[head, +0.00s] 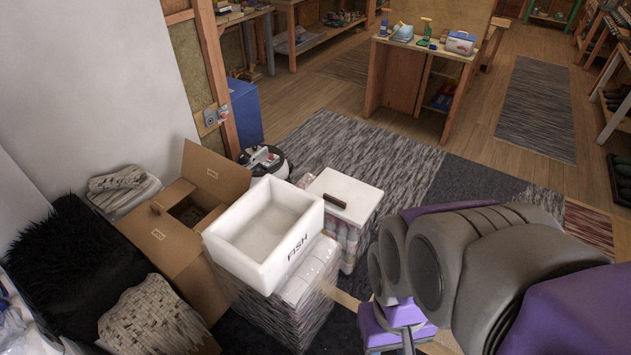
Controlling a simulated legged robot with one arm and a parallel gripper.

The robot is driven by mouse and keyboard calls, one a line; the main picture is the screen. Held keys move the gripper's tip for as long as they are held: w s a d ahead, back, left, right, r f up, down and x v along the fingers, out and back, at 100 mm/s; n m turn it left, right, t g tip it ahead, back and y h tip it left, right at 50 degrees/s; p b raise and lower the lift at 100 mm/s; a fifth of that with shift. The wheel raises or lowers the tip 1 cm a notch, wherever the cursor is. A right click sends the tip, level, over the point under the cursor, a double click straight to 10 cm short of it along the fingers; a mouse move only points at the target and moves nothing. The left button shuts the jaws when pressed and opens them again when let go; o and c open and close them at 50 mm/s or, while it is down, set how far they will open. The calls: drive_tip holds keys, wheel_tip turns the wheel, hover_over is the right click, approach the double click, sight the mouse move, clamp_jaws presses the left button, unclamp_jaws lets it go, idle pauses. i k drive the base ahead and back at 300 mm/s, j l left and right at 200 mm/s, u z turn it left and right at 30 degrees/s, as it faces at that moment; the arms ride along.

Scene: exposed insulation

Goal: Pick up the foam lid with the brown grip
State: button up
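The foam lid (345,189) is a white flat slab with a short dark brown grip (335,201) near its front left edge. It lies on top of a wrapped stack of goods (352,240), right behind the white foam box marked FISH (290,257). My arm, grey and purple, fills the lower right. Its end, my gripper (395,335), shows only in part at the bottom edge, in front of and to the right of the lid, apart from it. The fingers cannot be made out clearly.
The open FISH box stands on a plastic-wrapped stack. An open cardboard box (165,240) is to its left, with a dark shaggy pile (70,265) beyond. A round black-and-white machine (265,160) sits behind. Rugs (360,155) and open floor lie behind the lid; a workbench (425,65) stands farther back.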

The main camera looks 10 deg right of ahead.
sight(350, 200)
drive_tip(key=i+l+u, duration=0.2)
drive_tip(key=u, duration=0.2)
drive_tip(key=i+l+u, duration=0.2)
drive_tip(key=l+u, duration=0.2)
drive_tip(key=i+l+u, duration=0.1)
drive_tip(key=l+u, duration=0.3)
drive_tip(key=i+l, duration=0.1)
drive_tip(key=l, duration=0.35)
drive_tip(key=i+l+u, duration=0.1)
drive_tip(key=l, duration=0.35)
drive_tip(key=i+l, duration=0.1)
drive_tip(key=l, duration=0.35)
drive_tip(key=u, duration=0.05)
